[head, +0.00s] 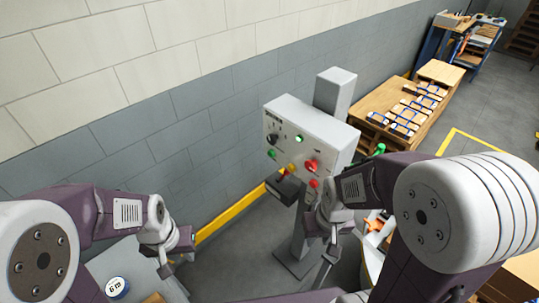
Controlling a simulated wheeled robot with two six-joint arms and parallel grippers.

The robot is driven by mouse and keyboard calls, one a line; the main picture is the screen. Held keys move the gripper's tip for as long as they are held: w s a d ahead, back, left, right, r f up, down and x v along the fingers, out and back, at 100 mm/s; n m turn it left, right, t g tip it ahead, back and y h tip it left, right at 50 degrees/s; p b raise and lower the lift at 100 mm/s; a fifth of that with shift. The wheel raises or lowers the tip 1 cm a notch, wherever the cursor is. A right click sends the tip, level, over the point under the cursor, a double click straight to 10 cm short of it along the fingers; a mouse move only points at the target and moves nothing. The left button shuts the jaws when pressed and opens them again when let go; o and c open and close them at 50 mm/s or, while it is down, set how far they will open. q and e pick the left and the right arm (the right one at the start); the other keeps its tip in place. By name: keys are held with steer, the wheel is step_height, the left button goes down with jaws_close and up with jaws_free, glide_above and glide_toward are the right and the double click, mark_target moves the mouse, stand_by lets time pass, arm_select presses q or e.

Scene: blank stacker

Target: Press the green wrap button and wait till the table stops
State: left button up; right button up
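A grey control box (310,130) on a post stands in front of the wall. Its sloping face carries a green button (299,138) near the top and another green button (272,154) at the lower left. I cannot read which is labelled wrap. A large red button (312,165), a smaller red one (314,183) and a yellow one (291,168) are also on it. My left gripper (176,265) is at the lower left, well apart from the box. My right gripper (325,268) is below and right of the buttons, pointing down. Its finger gap is unclear. No turning table is clearly visible.
A wooden bench (385,96) with several blue-banded blocks stands along the wall behind the box. A grey surface with a round white and black item (117,287) is at the lower left. A yellow floor strip (230,215) runs along the wall.

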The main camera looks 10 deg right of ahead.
jaws_close()
stand_by(1.4)
